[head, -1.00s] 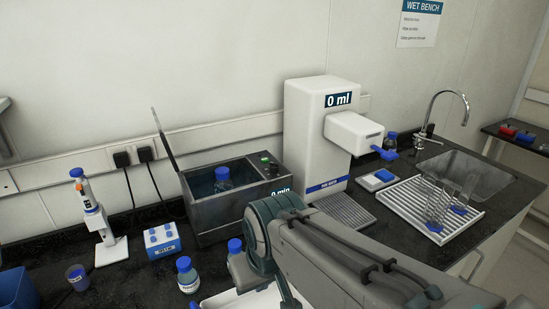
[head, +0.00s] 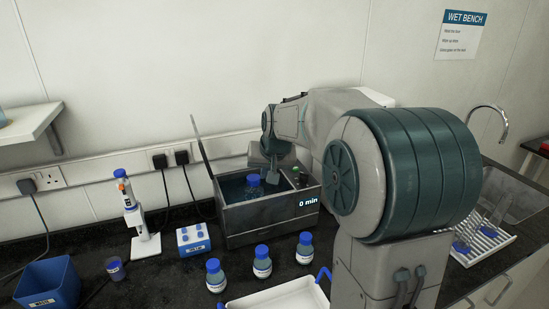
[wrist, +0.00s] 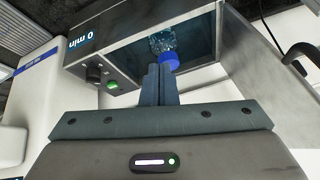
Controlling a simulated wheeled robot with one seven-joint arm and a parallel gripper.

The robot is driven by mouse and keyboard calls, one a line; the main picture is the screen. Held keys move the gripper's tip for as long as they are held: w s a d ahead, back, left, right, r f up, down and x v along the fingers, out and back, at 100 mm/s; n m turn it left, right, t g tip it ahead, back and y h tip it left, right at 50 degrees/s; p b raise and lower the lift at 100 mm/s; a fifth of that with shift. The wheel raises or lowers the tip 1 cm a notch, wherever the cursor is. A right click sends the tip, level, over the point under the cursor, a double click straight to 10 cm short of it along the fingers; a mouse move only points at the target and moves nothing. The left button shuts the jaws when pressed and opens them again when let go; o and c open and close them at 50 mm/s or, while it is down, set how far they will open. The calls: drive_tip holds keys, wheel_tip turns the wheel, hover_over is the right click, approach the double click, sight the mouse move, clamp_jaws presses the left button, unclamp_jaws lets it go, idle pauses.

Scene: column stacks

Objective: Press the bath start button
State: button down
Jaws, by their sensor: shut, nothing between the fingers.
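The bath (head: 262,222) is a grey metal box with its lid (head: 202,150) raised, reading "0 min". A blue-capped bottle (head: 253,188) stands in its water. The green bath start button (wrist: 111,85) sits beside a black knob (wrist: 94,72) on the control panel, left of my fingers in the wrist view. My gripper (wrist: 160,70) is shut and empty, with its fingertips in front of the bottle's blue cap (wrist: 169,60) in that view. In the head view my gripper (head: 276,166) is over the bath near the panel, apart from the button as far as I can see.
Several blue-capped bottles (head: 262,262) and a white tray (head: 285,298) stand in front of the bath. A blue tube rack (head: 193,240), a pipette on a stand (head: 140,215) and a blue bin (head: 50,288) are to the left. My arm hides most of the dispenser.

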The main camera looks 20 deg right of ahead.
drive_tip(key=w+d+m+t+y+p, duration=0.1)
drive_tip(key=w+d+m+t+p, duration=0.1)
drive_tip(key=w+d, duration=1.3)
drive_tip(key=d+m+t, duration=0.1)
drive_tip(key=m, duration=0.1)
drive_tip(key=shift+w+r+m+p, duration=0.2)
drive_tip(key=shift+r+m+p, duration=0.1)
drive_tip(key=shift+r+p, duration=0.1)
drive_tip(key=shift+a+f, duration=0.1)
drive_tip(key=shift+f, duration=0.1)
drive_tip(key=b, duration=0.5)
hover_over(296, 170)
wheel_tip(296, 170, down, 8)
drive_tip(key=shift+w+r, duration=0.1)
drive_tip(key=shift+f+b, duration=0.4)
drive_tip(key=shift+f+b, duration=0.45)
drive_tip(key=shift+b, duration=0.05)
